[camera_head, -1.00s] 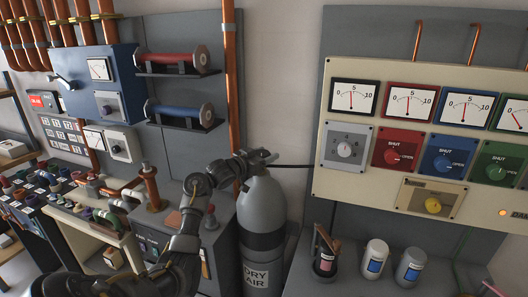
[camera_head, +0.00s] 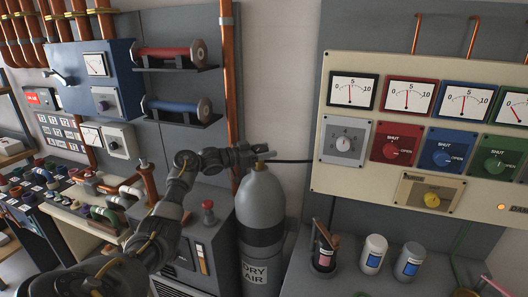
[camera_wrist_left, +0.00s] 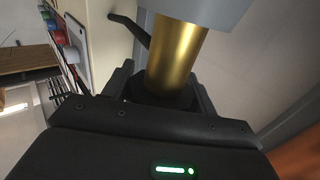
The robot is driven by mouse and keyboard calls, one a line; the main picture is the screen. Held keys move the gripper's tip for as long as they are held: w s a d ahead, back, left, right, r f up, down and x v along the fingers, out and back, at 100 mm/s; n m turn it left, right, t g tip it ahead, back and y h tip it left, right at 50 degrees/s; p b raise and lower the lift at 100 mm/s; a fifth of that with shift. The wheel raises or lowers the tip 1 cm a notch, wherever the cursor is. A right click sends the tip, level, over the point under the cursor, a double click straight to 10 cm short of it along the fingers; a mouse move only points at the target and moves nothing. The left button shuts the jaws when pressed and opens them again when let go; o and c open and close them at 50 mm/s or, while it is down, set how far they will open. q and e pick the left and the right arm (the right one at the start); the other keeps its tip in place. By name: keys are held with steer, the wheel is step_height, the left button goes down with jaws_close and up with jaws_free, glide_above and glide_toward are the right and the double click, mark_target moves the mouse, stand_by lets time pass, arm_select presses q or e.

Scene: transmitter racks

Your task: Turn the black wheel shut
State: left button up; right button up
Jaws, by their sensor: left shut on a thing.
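The black wheel is at the top of the grey gas cylinder (camera_head: 262,205) marked DRY AIR and is mostly hidden by my left gripper (camera_head: 258,152). The cylinder's brass neck (camera_head: 260,166) shows just under the gripper. In the left wrist view the brass neck (camera_wrist_left: 177,55) comes down from the grey cylinder top (camera_wrist_left: 205,10) into a dark part, likely the wheel (camera_wrist_left: 150,88), between my fingers. My left gripper is shut on this dark wheel, with its arm coming in level from the left. My right gripper is not in view.
A grey cabinet with a red-topped knob (camera_head: 208,205) stands left of the cylinder, under my arm. A cream gauge panel (camera_head: 340,185) is on the right, with small jars (camera_head: 373,255) below. A copper pipe (camera_head: 230,90) rises behind the cylinder.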

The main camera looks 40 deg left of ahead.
arm_select(q)
steer(key=shift+r, duration=0.1)
steer(key=o, duration=1)
steer(key=shift+w, duration=0.1)
steer(key=b+v, duration=0.4)
steer(key=v, duration=0.6)
steer(key=shift+s+a, duration=0.1)
steer(key=shift+s, duration=0.3)
